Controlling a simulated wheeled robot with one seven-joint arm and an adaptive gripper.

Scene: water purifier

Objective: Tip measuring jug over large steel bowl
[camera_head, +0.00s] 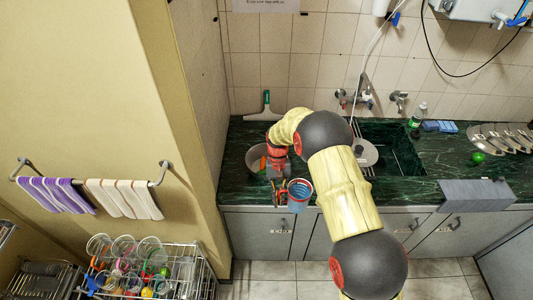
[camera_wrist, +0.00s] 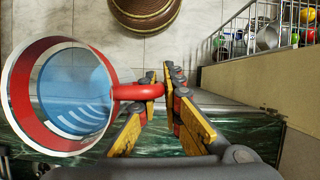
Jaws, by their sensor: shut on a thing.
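The measuring jug (camera_head: 299,204) has a red rim and a blue inside. In the head view it is held over the counter's front edge, looking roughly upright. In the wrist view the jug (camera_wrist: 75,95) fills the left side, and its red handle (camera_wrist: 137,91) lies between my fingers. My gripper (camera_wrist: 160,98) is shut on this handle; in the head view my gripper (camera_head: 281,192) is just left of the jug. The large steel bowl (camera_head: 252,157) stands on the counter behind and left of the jug, apart from it. My arm hides the bowl's right part.
The dark green counter (camera_head: 236,190) holds a sink (camera_head: 397,150) right of my arm. A tan wall (camera_head: 185,130) bounds the left. A wire rack of cups (camera_head: 185,275) stands at the lower left.

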